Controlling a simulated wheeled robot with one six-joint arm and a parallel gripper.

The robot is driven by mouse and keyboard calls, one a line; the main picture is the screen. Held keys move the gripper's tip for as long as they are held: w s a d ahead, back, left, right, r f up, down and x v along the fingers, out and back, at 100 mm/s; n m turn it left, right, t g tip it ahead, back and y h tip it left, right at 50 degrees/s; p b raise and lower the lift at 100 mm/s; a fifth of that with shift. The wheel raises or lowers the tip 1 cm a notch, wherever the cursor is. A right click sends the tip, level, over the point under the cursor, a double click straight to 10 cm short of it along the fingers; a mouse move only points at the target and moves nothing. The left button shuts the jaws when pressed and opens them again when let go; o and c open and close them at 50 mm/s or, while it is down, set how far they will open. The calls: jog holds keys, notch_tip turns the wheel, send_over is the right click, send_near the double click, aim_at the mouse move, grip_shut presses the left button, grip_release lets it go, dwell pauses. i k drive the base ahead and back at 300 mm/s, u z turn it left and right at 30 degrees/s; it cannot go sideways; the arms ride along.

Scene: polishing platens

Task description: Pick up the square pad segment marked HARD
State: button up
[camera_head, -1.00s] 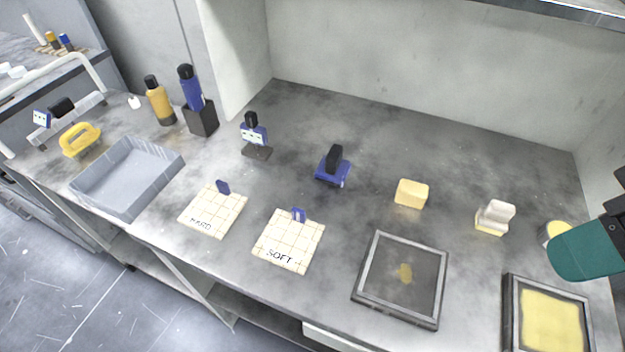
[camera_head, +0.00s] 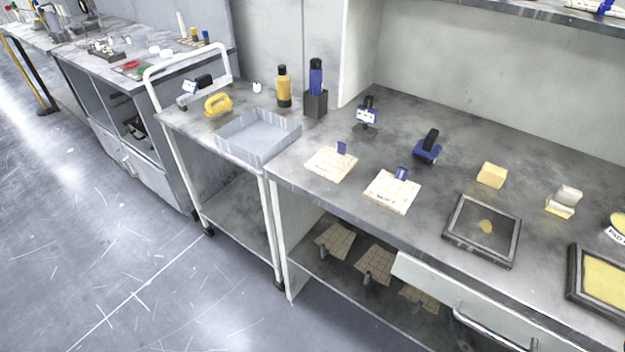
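The square pad segment marked HARD (camera_head: 330,164) is a flat cream pad with a grid, lying on the grey worktop near its front left edge. A small blue tab (camera_head: 342,148) stands at its back edge. The lettering is too small to read clearly now; the earlier frame shows it. A similar pad marked SOFT (camera_head: 391,192) lies just to its right, also with a blue tab. My gripper is not in view.
A grey tray (camera_head: 258,137) on a cart stands left of the pads. Behind are a bottle holder (camera_head: 316,103) and a blue-handled tool (camera_head: 428,148). A framed dark plate (camera_head: 482,230) lies to the right. More gridded pads (camera_head: 336,241) lie on the lower shelf. Floor at left is clear.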

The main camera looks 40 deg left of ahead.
aim_at(330, 163)
jog(key=z, duration=1.1)
jog(key=i, duration=0.7)
jog(key=u, duration=2.75)
jog(key=i, duration=0.45)
jog(key=u, duration=0.6)
jog(key=k, duration=0.55)
jog(key=u, duration=0.65)
jog(key=i, duration=1.15)
jog(key=z, duration=0.45)
